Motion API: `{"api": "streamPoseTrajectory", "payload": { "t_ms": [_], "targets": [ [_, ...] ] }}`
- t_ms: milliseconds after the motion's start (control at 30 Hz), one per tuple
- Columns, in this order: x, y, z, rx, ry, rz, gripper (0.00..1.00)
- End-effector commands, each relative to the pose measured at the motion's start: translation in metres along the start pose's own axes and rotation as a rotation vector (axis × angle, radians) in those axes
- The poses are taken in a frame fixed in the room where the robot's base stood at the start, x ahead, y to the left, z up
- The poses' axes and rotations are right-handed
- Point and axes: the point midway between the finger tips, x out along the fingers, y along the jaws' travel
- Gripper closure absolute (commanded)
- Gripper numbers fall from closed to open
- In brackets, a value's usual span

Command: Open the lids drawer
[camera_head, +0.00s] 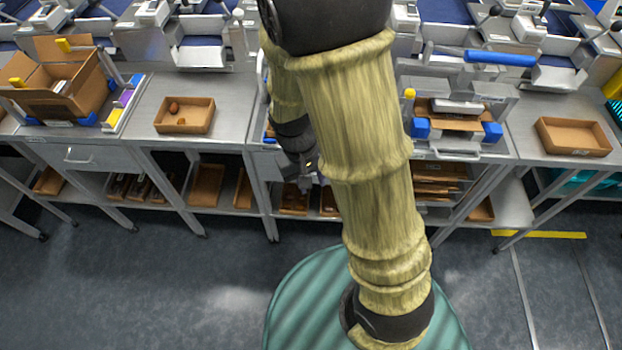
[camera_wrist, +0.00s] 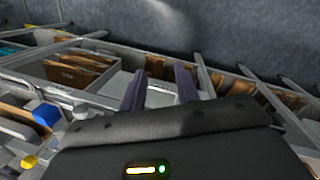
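A drawer front (camera_head: 95,157) with a bar handle (camera_head: 77,158) shows under the left table in the head view and looks shut. Another bar handle (camera_head: 455,154) shows under the right station. I cannot tell which of them is the lids drawer. My gripper (camera_head: 308,182) hangs at the front of the middle table, partly hidden by my arm. In the wrist view my gripper (camera_wrist: 161,74) has its two fingers apart with nothing held between them. A compartment with brown flat pieces (camera_wrist: 75,68) lies to the left of the fingers.
Small cardboard trays (camera_head: 186,115) and (camera_head: 573,136) stand on the tables. An open carton (camera_head: 85,90) is at the left. Lower shelves hold several brown boxes (camera_head: 206,185). Table legs (camera_head: 265,205) stand along the front. The grey floor (camera_head: 150,280) in front is clear.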

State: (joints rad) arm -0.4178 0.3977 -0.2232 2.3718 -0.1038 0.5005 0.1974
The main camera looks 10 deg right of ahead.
Motion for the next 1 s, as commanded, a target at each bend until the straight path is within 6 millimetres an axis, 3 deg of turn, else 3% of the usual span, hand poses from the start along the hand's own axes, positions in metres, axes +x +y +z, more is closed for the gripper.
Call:
{"api": "streamPoseTrajectory", "payload": {
  "t_ms": [33,200,500,733,1000],
  "targets": [
    [0.019,-0.01,-0.003,-0.027,-0.038,0.044,0.68],
    [0.06,-0.028,-0.012,-0.083,-0.125,0.212,0.68],
    [0.117,-0.054,-0.03,-0.178,-0.152,0.595,0.68],
    [0.139,-0.08,-0.053,-0.248,-0.039,0.927,0.68],
    [0.14,-0.127,-0.075,-0.312,0.201,1.251,0.68]
  ]
}}
